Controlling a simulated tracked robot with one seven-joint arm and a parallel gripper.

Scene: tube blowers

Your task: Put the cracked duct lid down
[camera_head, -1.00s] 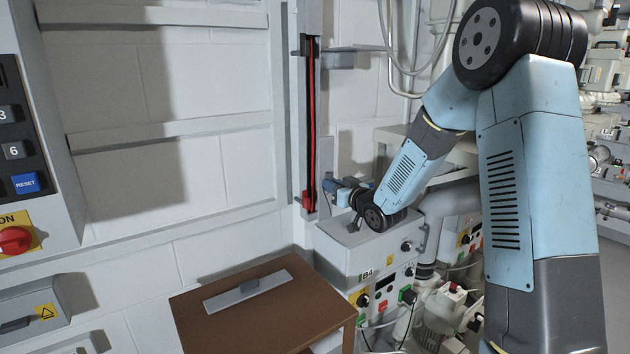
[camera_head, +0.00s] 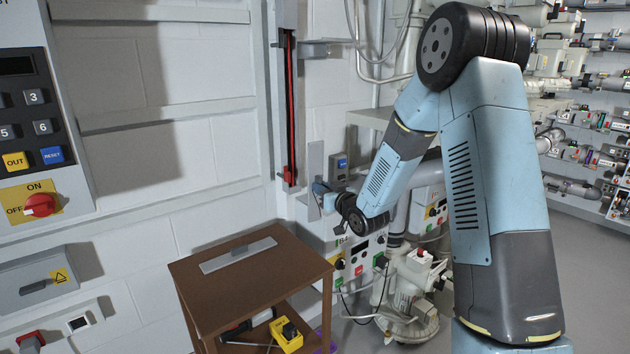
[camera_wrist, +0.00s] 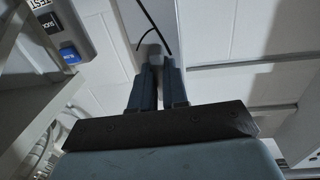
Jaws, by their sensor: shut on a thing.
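The cracked duct lid (camera_head: 315,166) is a flat grey plate, held upright and nearly edge-on in the head view. In the wrist view the lid (camera_wrist: 155,14) is pale, with dark crack-like lines near its grip. My gripper (camera_head: 319,189) is shut on it, right of the brown table and near the wall. In the wrist view my gripper (camera_wrist: 156,62) has its blue fingers closed on a small grey grip on the lid. A second grey plate with a small handle (camera_head: 240,254) lies flat on the brown table; I see no crack on it.
The brown table (camera_head: 205,308) has bare top around the plate, and a lower shelf with a yellow tool (camera_head: 286,334). A control box (camera_head: 360,255) and pump stand right of it. A vertical rail with a red strip (camera_head: 290,120) is behind. A keypad panel (camera_head: 40,130) is at left.

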